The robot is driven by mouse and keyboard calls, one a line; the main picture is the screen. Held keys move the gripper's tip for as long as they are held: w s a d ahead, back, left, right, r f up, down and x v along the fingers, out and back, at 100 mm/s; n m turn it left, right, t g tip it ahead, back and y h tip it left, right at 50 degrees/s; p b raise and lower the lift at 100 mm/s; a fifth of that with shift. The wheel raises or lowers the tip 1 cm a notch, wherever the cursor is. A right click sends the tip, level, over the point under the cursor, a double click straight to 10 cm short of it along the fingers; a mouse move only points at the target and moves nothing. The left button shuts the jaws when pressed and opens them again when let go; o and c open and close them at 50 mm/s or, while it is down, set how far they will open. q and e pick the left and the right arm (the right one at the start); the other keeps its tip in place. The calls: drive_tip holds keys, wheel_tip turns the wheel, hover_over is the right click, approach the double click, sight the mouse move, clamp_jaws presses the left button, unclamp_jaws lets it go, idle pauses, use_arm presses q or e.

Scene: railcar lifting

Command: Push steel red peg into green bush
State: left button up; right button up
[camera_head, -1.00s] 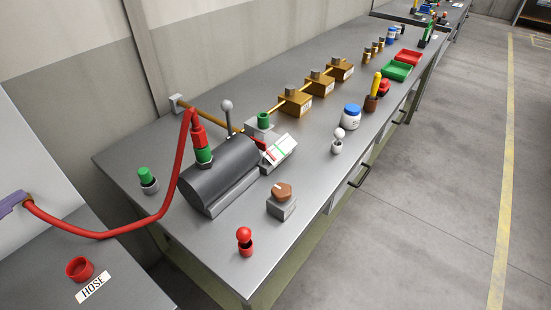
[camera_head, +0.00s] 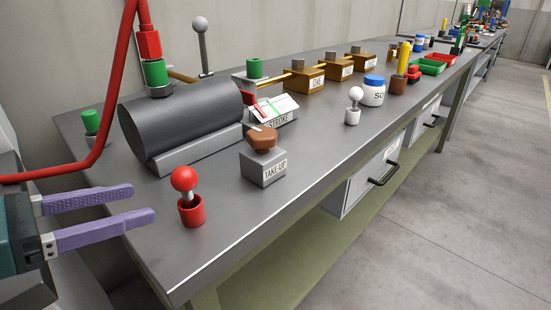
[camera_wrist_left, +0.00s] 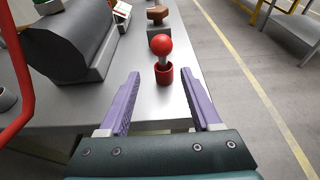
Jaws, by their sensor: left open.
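The red peg has a red ball top (camera_head: 183,179) on a short steel shaft. It stands upright in a red bush (camera_head: 191,210) near the bench's front left corner. My left gripper (camera_head: 143,204), with purple fingers, is open and empty just left of it. In the left wrist view the peg's red ball (camera_wrist_left: 162,46) shows ahead, between the two fingers' directions and beyond their tips. A green bush (camera_head: 254,68) stands on a grey block behind the cylinder. Another green piece (camera_head: 91,121) sits at the bench's left end. Which one is meant I cannot tell.
A dark grey cylinder (camera_head: 180,120) lies behind the peg, with a red hose (camera_head: 125,50) rising at its left. A TAKE-UP block (camera_head: 263,165) with a brown knob stands to the right. The bench top (camera_head: 225,215) in front is clear.

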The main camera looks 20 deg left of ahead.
sight(179, 190)
use_arm(q)
drive_tip(key=x, duration=0.6)
drive_tip(key=p+x, duration=0.1)
drive_tip(key=x, duration=0.2)
drive_tip(key=shift+s+d+r, duration=0.1)
drive_tip(key=shift+d+r, duration=0.15)
drive_tip(key=shift+d, duration=0.05)
clamp_jaws()
